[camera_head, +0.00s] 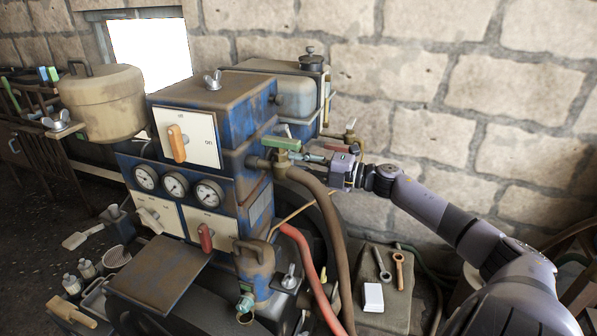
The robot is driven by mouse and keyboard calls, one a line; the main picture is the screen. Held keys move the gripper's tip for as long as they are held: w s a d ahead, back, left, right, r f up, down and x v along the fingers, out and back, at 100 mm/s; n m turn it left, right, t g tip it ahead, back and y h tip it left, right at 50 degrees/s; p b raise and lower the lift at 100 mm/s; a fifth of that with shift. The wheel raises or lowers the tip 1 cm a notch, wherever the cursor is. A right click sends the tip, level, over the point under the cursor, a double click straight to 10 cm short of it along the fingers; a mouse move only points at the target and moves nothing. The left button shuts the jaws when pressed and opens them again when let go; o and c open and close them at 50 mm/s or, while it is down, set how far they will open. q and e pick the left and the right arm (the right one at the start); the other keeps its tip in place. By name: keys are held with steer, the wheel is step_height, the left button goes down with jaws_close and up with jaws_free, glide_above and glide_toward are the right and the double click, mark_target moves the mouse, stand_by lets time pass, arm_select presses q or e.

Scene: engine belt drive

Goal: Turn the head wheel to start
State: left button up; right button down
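No part that I can surely name as the head wheel shows. The blue engine box (185,95) has a wooden-coloured switch knob (177,143) on its white front plate, standing nearly upright. A valve with a green lever (281,143) is on the box's right side. A dark curved rim (322,214), perhaps a wheel, shows partly behind the hoses. My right gripper (311,157) comes in from the right, with its tips pointing left close to the green lever. I cannot tell whether it touches the lever or whether its fingers are open. My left gripper is not in view.
Brown and red (304,262) hoses hang below the valve. Three gauges (175,185) sit on the front. A tan tank (103,103) stands at left. Two wrenches (399,270) and a white block (373,297) lie on a stone block at lower right. A stone wall is behind.

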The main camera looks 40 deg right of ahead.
steer(key=shift+f+n+b, duration=0.1)
steer(key=shift+n+b, duration=3.8)
steer(key=shift+n, duration=0.5)
steer(key=c, duration=1.3)
jaws_free()
steer(key=shift+s, duration=0.1)
